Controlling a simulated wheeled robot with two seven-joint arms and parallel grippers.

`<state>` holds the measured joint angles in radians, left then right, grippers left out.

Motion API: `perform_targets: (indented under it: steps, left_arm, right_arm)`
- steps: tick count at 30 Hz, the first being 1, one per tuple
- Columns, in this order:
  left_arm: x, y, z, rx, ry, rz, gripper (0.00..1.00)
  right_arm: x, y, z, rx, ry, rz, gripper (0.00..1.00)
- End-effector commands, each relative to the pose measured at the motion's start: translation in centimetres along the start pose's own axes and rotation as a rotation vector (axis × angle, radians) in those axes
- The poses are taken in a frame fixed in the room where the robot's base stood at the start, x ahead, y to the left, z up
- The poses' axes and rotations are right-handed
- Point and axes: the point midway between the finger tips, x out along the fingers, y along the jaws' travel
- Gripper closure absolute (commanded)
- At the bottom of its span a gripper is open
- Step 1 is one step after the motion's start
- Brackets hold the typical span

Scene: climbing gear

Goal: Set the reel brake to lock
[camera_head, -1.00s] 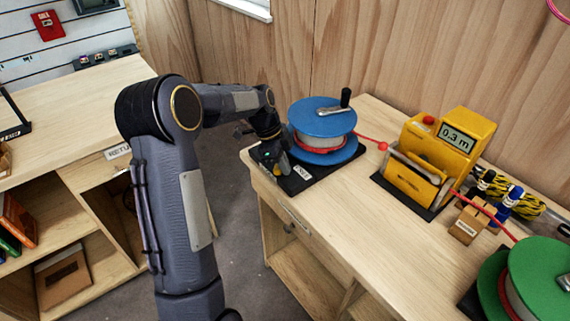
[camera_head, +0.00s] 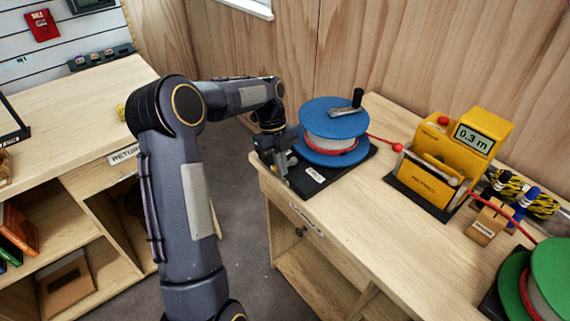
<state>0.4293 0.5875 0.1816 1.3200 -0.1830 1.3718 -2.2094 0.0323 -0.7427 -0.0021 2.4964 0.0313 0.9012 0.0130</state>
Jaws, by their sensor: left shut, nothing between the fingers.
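The blue reel (camera_head: 335,118) stands on a black base plate (camera_head: 345,168) at the left end of the wooden bench. It has a crank with a black handle, and red cord runs from it to the right. A small white label (camera_head: 315,175) sits on the front of the base; its text is too small to read surely. My left gripper (camera_head: 284,168) is at the base's front left corner, beside the reel, shut with nothing held. The brake lever cannot be made out; the gripper and wrist hide that corner. My right gripper is not in view.
A yellow meter (camera_head: 455,150) reading 0.3 m stands right of the reel. A green reel (camera_head: 550,275) is at lower right. A small wooden block (camera_head: 486,222) and a yellow-black rope (camera_head: 540,203) lie between. The bench front is clear. A return counter (camera_head: 80,120) stands at left.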

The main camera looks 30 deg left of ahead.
Motion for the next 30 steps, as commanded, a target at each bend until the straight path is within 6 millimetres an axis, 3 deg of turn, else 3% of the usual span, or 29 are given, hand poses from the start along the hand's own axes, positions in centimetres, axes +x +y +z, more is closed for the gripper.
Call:
perform_targets:
  steps: [6, 21, 30]
  left_arm:
    - [-0.4, 0.2, 0.8, 0.18, 0.0, 0.064, 1.0]
    - [-0.5, 0.2, 1.5, 0.171, -0.001, 0.059, 1.0]
    - [-0.5, -0.9, 1.2, 0.17, -0.001, 0.059, 1.0]
  right_arm:
    - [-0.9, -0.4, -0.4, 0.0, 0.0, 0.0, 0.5]
    - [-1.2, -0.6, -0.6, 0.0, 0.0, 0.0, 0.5]
    - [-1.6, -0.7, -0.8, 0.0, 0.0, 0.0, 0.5]
